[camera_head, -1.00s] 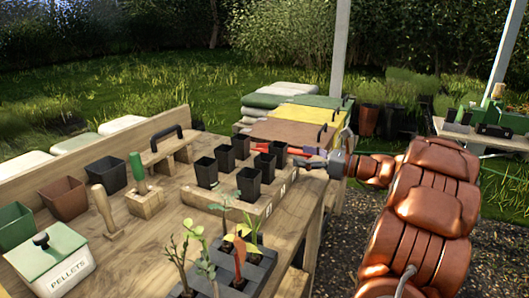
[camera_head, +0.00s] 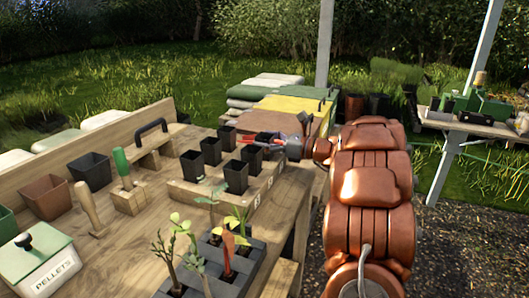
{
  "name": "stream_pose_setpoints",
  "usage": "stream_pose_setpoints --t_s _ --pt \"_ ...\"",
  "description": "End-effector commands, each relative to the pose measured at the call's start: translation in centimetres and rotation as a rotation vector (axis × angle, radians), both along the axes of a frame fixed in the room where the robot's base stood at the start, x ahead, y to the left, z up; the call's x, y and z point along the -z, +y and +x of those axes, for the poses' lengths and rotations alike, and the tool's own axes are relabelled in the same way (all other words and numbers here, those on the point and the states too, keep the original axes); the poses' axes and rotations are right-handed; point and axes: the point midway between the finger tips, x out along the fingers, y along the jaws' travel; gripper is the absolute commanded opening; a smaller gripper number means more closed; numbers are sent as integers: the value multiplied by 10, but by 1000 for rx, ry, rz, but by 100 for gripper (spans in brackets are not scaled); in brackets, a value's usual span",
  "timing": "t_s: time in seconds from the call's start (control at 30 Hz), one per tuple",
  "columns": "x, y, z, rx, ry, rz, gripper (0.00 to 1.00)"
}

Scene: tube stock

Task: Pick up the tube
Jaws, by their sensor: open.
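Several black square plant tubes stand in two rows in a low wooden rack (camera_head: 205,192) on the potting bench. The front right tube (camera_head: 236,176), the one behind it (camera_head: 251,155) and the left row, with its near tube (camera_head: 192,165), show clearly. My gripper (camera_head: 264,139), with red fingers, is at the far right end of the rack. It is open and reaches in from the right at tube height. The far right tube is mostly hidden by the fingers. I cannot tell whether it is between them or touching them.
A dark tray of seedlings (camera_head: 215,257) stands in front of the rack. A pellets tin (camera_head: 40,262), a wooden-handled tool (camera_head: 88,207), a green-handled dibber (camera_head: 122,165) and larger pots (camera_head: 47,197) stand at left. Stacked bags (camera_head: 290,105) lie beyond the bench.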

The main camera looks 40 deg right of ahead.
Motion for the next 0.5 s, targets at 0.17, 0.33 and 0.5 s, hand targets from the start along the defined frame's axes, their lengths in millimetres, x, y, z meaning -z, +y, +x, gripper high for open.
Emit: stream_pose_setpoints --t_s 0.17,0.33,0.5 --pt "0 0 1 0 0 0 81" --pt "0 0 1 0 1 1 69" --pt "0 0 0 0 0 0 52"
